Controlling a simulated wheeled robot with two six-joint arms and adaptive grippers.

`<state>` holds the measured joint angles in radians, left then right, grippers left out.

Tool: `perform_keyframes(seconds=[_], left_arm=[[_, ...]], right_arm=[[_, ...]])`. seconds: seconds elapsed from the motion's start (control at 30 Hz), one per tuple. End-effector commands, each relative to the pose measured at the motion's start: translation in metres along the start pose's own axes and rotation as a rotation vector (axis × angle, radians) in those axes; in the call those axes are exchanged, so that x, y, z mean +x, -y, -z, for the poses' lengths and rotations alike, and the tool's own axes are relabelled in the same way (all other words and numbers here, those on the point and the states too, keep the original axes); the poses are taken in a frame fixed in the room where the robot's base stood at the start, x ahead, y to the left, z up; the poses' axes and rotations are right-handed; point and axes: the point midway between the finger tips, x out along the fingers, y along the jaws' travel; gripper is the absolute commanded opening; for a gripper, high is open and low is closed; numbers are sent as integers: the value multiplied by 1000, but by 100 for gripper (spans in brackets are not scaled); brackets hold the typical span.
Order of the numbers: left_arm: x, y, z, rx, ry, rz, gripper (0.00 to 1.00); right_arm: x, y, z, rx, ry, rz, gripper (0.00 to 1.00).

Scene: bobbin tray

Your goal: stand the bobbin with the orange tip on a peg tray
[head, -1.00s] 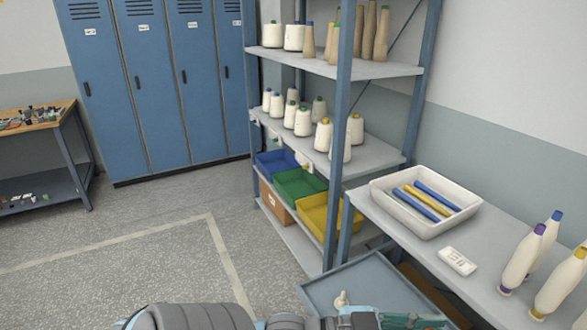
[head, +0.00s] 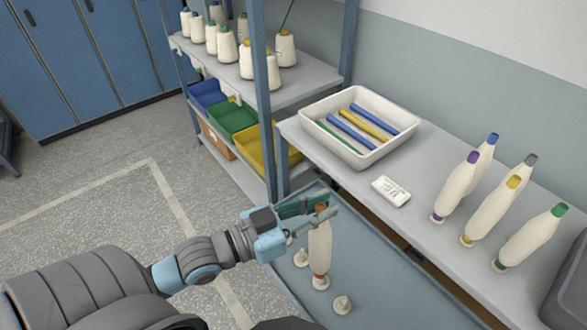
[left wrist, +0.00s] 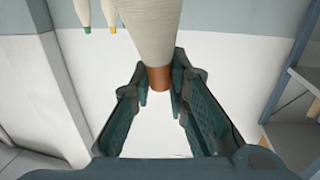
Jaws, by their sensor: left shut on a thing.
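The bobbin with the orange tip (head: 320,246) is cream and stands upright, tip up, over the peg tray. My left gripper (head: 318,206) is shut on its orange tip. The left wrist view shows the orange tip (left wrist: 159,78) between the fingers. The bobbin's lower end is at a pale peg base; I cannot tell whether it is seated or just above. The blue-grey peg tray (head: 375,270) has a bare peg (head: 342,305) in front and another peg (head: 301,258) behind left. My right gripper is not in view.
A grey table (head: 410,225) on the right holds several bobbins with purple, blue, yellow, grey and green tips, a white label card (head: 391,191) and a white bin (head: 335,140) of coloured tubes. A shelf rack (head: 262,90) with cones and coloured bins stands behind.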

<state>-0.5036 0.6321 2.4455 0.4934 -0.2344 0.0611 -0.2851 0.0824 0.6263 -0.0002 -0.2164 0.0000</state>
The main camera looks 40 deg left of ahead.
Motion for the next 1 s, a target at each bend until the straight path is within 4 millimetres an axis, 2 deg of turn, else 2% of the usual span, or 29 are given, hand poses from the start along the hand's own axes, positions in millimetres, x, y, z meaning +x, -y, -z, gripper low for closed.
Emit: perform_keyframes(seconds=[0.03, 0.17, 0.27, 0.4, 0.5, 0.6, 0.7, 0.83, 1.0], left_arm=[[4, 8, -20, 3, -3, 26, 0], [19, 47, -74, 21, -9, 148, 0], [35, 96, -121, 37, -8, 296, 0], [57, 177, -181, 59, 8, 554, 0], [64, 228, -215, 72, 26, 747, 0], [66, 262, -234, 84, 43, 898, 0], [65, 282, -240, 95, 56, 1001, 0], [64, 293, -241, 102, 64, 1059, 0], [64, 293, -254, 104, 66, 1062, 0]], right_arm=[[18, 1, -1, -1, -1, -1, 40], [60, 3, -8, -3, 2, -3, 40], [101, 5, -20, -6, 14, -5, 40], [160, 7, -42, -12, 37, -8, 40], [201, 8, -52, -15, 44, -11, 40], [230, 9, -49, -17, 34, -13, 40], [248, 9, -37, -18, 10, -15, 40], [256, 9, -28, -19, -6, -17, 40], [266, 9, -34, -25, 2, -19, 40]])
